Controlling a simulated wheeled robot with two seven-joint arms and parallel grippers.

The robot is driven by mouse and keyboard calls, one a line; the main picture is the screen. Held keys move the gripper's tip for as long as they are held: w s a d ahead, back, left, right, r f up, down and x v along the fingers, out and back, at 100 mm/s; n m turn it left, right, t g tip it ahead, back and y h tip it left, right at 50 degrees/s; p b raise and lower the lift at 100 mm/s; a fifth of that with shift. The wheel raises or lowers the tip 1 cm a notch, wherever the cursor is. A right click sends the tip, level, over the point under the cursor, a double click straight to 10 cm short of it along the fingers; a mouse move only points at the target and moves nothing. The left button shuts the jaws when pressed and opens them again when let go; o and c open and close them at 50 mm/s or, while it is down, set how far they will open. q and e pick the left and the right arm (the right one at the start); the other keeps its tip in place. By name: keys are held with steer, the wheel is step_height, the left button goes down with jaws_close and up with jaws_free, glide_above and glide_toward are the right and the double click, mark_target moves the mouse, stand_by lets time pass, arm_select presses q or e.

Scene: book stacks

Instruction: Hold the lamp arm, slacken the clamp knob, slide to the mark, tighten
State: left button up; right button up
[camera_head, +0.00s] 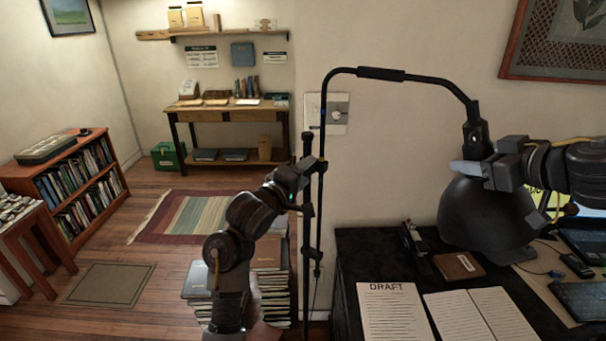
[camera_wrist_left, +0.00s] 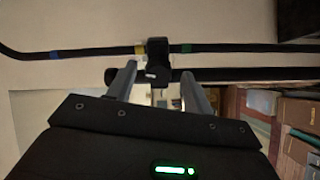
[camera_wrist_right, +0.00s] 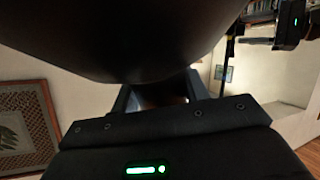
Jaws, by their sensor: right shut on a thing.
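The black lamp arm (camera_head: 400,75) rises beside an upright post (camera_head: 307,240), bends right and carries a dark shade (camera_head: 478,215). The clamp (camera_head: 319,166) joins arm and post; in the left wrist view it (camera_wrist_left: 158,50) sits between a yellow band (camera_wrist_left: 139,49) and a green band (camera_wrist_left: 185,48). A blue band (camera_wrist_left: 55,55) is further left along the rod. My left gripper (camera_wrist_left: 158,85) is open, its fingers either side of the clamp's knob (camera_wrist_left: 158,76), with a gap visible. My right gripper (camera_head: 470,168) is shut on the lamp arm's end, just above the shade; the shade hides the grip in its wrist view.
A dark desk (camera_head: 375,255) below the shade bears a DRAFT sheet (camera_head: 392,310), other papers and a brown notebook (camera_head: 459,266). Book stacks (camera_head: 270,285) stand on the floor behind my left arm. A wall switch (camera_head: 338,112) is behind the lamp.

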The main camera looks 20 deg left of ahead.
steer(key=shift+r, duration=0.15)
arm_select(q)
steer(key=v, duration=1.2)
stand_by(0.7)
arm_select(e)
steer(key=shift+f, duration=5.65)
arm_select(q)
steer(key=shift+a, duration=0.1)
arm_select(e)
steer(key=shift+r, duration=0.1)
